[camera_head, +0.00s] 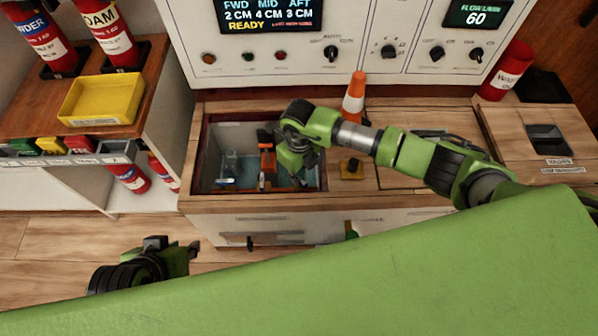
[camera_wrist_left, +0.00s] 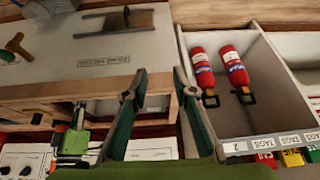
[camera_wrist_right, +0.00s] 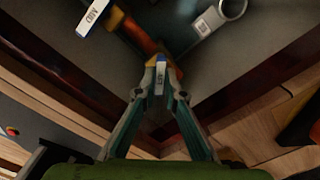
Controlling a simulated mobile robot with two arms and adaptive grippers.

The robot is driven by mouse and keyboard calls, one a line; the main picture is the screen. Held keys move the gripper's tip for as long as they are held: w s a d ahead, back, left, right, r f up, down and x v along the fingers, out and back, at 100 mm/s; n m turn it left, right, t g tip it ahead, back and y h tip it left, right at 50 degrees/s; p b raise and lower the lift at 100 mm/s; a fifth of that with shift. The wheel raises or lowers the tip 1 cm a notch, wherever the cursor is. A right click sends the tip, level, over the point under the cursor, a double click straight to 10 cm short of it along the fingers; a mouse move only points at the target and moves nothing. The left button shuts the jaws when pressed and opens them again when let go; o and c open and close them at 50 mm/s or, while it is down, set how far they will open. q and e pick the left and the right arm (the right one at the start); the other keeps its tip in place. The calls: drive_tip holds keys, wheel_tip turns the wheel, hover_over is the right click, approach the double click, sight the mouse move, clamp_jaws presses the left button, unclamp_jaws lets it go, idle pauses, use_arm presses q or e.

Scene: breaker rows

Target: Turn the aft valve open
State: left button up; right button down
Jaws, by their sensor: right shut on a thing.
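The open recess (camera_head: 207,150) in the counter holds pipes and orange valve handles. My right gripper (camera_wrist_right: 164,82) reaches down into it and is shut on an orange valve handle (camera_wrist_right: 137,32). A small white and blue tag (camera_wrist_right: 160,77) sits between the fingertips; its lettering is hard to read. A second tag, reading MID (camera_wrist_right: 93,17), lies to the upper left. My left gripper (camera_wrist_left: 157,75) is open and empty, low in front of the cabinet.
A display panel (camera_head: 268,14) reads FWD 2 CM, MID 4 CM, AFT 3 CM, READY. A yellow tray (camera_head: 101,100) and fire extinguishers (camera_head: 108,32) are at left. The recess walls are close around my right gripper.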

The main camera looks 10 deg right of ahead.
drive_tip(key=shift+r+m+p, duration=0.2)
drive_tip(key=shift+m+p, duration=0.25)
drive_tip(key=shift+m, duration=0.45)
use_arm(q)
drive_tip(key=s+a+r+g+p, duration=0.1)
drive_tip(key=s+g+p, duration=0.1)
drive_tip(key=s, duration=0.2)
use_arm(e)
drive_tip(key=m, duration=0.2)
drive_tip(key=shift+m, duration=0.4)
drive_tip(key=m+p, duration=0.1)
drive_tip(key=m, duration=0.2)
drive_tip(key=shift+f, duration=0.1)
use_arm(q)
drive_tip(key=x, duration=0.8)
drive_tip(key=shift+s+p, duration=0.3)
drive_tip(key=shift+s, duration=0.1)
use_arm(e)
drive_tip(key=shift+m, duration=0.5)
use_arm(q)
drive_tip(key=shift+f, duration=0.15)
use_arm(e)
drive_tip(key=c, duration=2.1)
unclamp_jaws()
drive_tip(key=shift+c, duration=0.2)
drive_tip(key=shift+f, duration=0.1)
